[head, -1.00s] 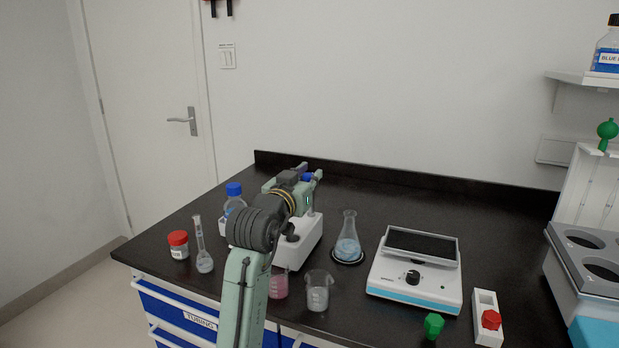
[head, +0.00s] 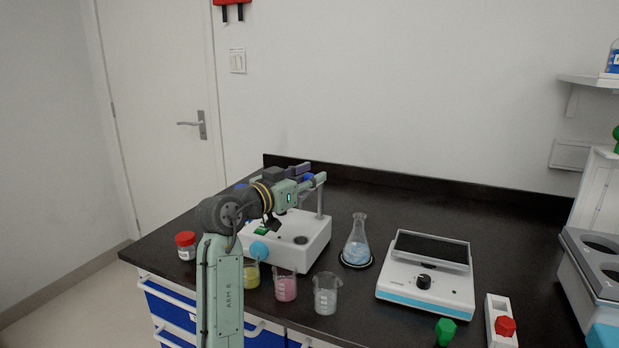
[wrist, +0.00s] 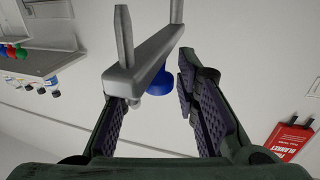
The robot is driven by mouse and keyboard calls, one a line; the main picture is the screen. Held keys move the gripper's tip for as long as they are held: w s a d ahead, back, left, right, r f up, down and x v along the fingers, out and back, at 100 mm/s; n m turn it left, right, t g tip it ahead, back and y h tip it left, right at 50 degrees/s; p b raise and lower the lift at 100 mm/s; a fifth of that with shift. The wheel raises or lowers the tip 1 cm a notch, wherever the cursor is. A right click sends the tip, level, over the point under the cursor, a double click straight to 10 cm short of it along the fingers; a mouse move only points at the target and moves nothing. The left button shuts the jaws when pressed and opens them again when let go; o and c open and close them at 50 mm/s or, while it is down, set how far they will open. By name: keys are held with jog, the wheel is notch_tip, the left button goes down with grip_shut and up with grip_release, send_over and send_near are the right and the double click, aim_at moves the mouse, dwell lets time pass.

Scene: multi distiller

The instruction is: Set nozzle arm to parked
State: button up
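The white distiller base (head: 305,252) stands at the left of the black bench, with a blue knob on its front and a metal post (head: 319,203) rising from its right side. In the wrist view the grey nozzle arm (wrist: 150,62) is a tapered bar with two rods and a blue knob (wrist: 158,82). My gripper (wrist: 158,105) is open around the bar's near end. That end is close to the left finger, and I cannot tell if they touch; there is a gap to the right finger. In the head view my gripper (head: 312,180) is at the post's top and partly hides the nozzle arm.
Beakers with yellow, pink (head: 285,288) and clear contents stand in front of the distiller. A flask (head: 356,245) and a balance (head: 425,277) are to its right. A red-capped jar (head: 186,246) is at the left. The bench behind the flask is clear.

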jog(key=shift+o, duration=1.1)
jog(key=v, duration=1.2)
